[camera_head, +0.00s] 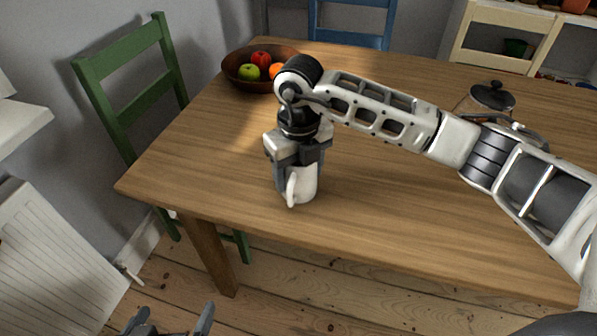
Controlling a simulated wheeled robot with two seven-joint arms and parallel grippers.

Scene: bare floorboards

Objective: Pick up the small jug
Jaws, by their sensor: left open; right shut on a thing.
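The small jug (306,188) is white and stands upright at the near left part of the wooden table, its handle facing me. My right gripper (297,180) points down over it from above, with its fingers around the jug's upper body, shut on it. The gripper hides the jug's rim. I cannot tell whether the jug's base touches the table. My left gripper (172,328) is low at the bottom edge of the view, over the floor, with its fingertips apart and nothing between them.
The wooden table (400,215) is clear around the jug. A brown bowl (235,76) of fruit stands at the back left. A pot with a dark lid (492,96) stands at the right, partly behind my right arm. A green chair (117,118) is at the left, a blue chair (345,38) behind.

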